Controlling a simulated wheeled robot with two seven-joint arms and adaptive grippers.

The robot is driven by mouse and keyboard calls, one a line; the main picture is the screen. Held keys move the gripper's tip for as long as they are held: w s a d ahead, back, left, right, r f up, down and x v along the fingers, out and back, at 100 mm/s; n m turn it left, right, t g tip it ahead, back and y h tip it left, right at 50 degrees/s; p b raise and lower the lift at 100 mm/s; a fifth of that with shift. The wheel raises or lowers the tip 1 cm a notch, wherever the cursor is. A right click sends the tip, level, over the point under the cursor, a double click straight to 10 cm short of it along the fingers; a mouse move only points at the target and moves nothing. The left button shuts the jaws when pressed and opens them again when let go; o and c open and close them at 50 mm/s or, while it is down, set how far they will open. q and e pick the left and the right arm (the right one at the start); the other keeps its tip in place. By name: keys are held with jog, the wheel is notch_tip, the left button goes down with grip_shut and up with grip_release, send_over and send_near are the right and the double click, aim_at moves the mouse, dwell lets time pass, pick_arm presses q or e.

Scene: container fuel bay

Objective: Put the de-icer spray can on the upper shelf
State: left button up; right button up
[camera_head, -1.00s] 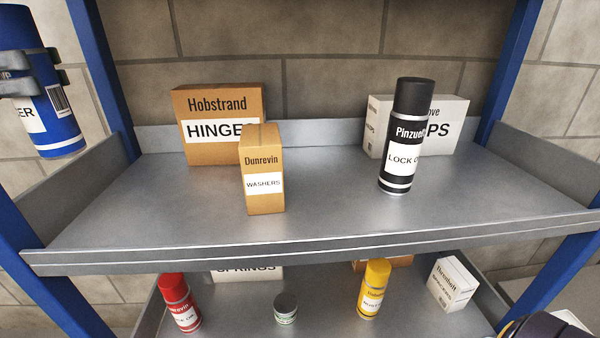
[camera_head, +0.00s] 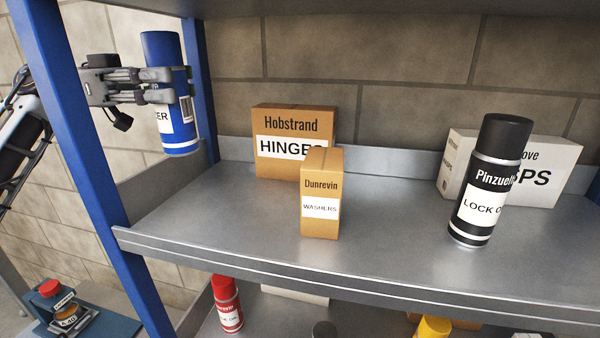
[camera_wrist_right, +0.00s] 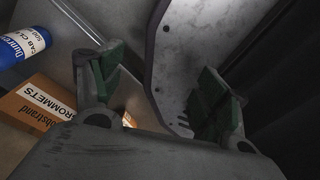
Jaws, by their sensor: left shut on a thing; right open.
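A blue spray can (camera_head: 174,120) with a white label ending in "ER" is upright in my left gripper (camera_head: 150,85), which is shut around it. The label is only partly readable. The can is in the air at the left post of the shelf unit, above the level of the upper shelf (camera_head: 240,235). My right gripper (camera_wrist_right: 165,95) shows only in the right wrist view; it is open, with nothing between its fingers.
On the upper shelf stand a Hobstrand hinges box (camera_head: 265,140), a Dunrevin washers box (camera_head: 320,205), a black can (camera_head: 490,180) and a white box (camera_head: 545,170). A blue post (camera_head: 75,120) stands at left.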

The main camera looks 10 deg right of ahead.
aim_at(180, 144)
pick_arm(q)
jog(key=shift+f, duration=2.85)
pick_arm(e)
jog(key=shift+d, duration=0.45)
pick_arm(q)
jog(key=shift+f, duration=0.1)
pick_arm(e)
jog(key=shift+a, duration=0.2)
pick_arm(q)
jog(key=shift+f, duration=2)
pick_arm(e)
jog(key=shift+d+r, duration=0.1)
jog(key=shift+d, duration=0.1)
pick_arm(q)
jog(key=o, duration=1.4)
jog(key=shift+f, duration=0.15)
jog(key=shift+c, duration=0.2)
